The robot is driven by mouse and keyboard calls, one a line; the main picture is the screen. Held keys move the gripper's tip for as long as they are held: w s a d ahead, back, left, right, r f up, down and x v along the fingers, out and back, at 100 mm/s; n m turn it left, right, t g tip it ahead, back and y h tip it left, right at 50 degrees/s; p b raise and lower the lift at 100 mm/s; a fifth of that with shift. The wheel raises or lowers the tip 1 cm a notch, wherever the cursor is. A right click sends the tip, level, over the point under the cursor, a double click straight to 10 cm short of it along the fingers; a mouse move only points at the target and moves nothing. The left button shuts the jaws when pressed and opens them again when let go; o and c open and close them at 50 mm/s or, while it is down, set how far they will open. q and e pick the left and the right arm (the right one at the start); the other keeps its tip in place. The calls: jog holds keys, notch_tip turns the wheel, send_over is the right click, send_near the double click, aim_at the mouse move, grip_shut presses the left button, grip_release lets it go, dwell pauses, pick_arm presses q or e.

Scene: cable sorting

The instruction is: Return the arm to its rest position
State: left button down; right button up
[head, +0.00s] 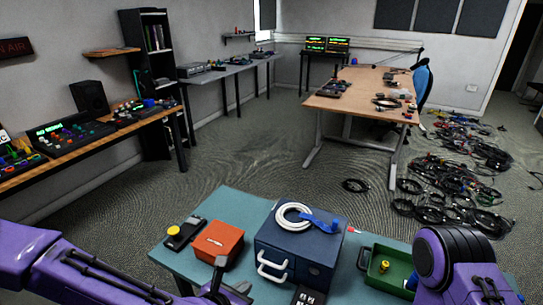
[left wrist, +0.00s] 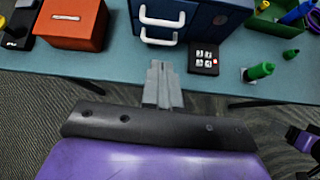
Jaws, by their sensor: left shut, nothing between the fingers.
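My left arm (head: 60,265) comes in purple from the lower left of the head view. My left gripper (head: 219,272) shows at the bottom, in front of the teal table's near edge. In the left wrist view its grey fingers (left wrist: 161,68) are together and empty, below the front of the blue drawer box (left wrist: 196,22). My right arm (head: 455,262) shows at the lower right of the head view; its gripper is out of frame.
The teal table (head: 225,203) holds an orange box (head: 217,243), the blue box with a white coiled cable (head: 291,216) on top, a green tray (head: 398,261), and a dark keypad (left wrist: 203,58). A green marker (left wrist: 260,71) lies near the edge. Floor cables (head: 450,185) spread at right.

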pick_arm(q)
jog(key=s+a+f+m+g+y, duration=0.1)
jog(key=s+a+f+m+y, duration=0.1)
jog(key=s+a+f+m, duration=0.4)
jog(key=s+a+f+m+g+y, duration=0.1)
jog(key=a+f+m+g, duration=0.1)
jog(key=f+m, duration=0.6)
jog(key=s+a+f+m+g+y, duration=0.1)
jog(key=s+a+f+m+y, duration=0.1)
jog(key=s+a+f+m, duration=0.2)
jog(key=s+a+f+m+g+y, duration=0.2)
jog(key=s+a+f+m, duration=0.3)
jog(key=s+a, duration=0.5)
jog(key=shift+s+a+m+b, duration=0.15)
jog(key=shift+s+m+b, duration=0.15)
jog(key=shift+m, duration=0.3)
jog(key=shift+f, duration=0.1)
